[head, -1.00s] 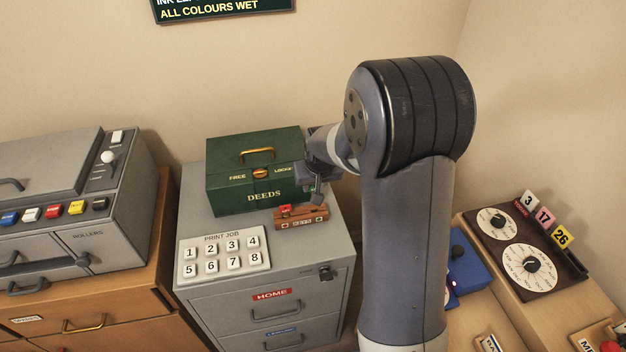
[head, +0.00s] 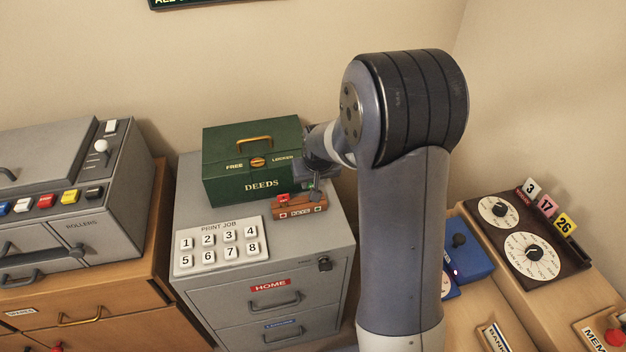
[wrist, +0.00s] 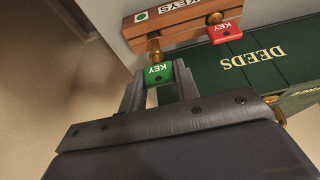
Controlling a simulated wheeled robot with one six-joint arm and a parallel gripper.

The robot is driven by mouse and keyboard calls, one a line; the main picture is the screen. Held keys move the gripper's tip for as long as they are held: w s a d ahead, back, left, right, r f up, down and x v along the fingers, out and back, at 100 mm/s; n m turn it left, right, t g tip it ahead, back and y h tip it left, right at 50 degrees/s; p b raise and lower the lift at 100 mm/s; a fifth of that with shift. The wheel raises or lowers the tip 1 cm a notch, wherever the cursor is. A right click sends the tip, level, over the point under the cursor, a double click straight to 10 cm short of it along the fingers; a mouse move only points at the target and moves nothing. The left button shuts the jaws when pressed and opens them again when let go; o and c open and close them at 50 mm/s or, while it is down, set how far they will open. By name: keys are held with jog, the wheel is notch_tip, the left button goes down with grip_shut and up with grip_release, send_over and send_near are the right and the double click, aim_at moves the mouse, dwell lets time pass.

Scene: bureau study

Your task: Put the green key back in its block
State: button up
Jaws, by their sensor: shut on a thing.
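The green key (wrist: 158,75) has a green head marked KEY and a brass shaft. My gripper (wrist: 158,86) is shut on its head in the wrist view. In the head view my gripper (head: 314,190) is over the right end of the wooden key block (head: 300,209), which shows in the wrist view too (wrist: 172,32). The green key's shaft points at the block's green-dot end. I cannot tell whether it is in the hole or just short of it. A red key (wrist: 225,33) stands at the block's other end, also visible in the head view (head: 283,198).
The green DEEDS box (head: 255,185) stands right behind the block on the grey cabinet (head: 190,285). A PRINT JOB button pad (head: 218,262) is at the front left. The grey roller machine (head: 100,240) stands further left.

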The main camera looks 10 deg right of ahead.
jog(key=shift+f+b, duration=0.4)
jog(key=shift+f, duration=0.25)
jog(key=shift+f+b, duration=0.75)
jog(key=shift+f, duration=0.2)
dwell(0.3)
jog(key=o, duration=1)
jog(key=shift+o, duration=0.2)
jog(key=shift+r, duration=0.15)
jog(key=v, duration=1)
jog(key=shift+r+p, duration=0.3)
jog(key=shift+s, duration=0.1)
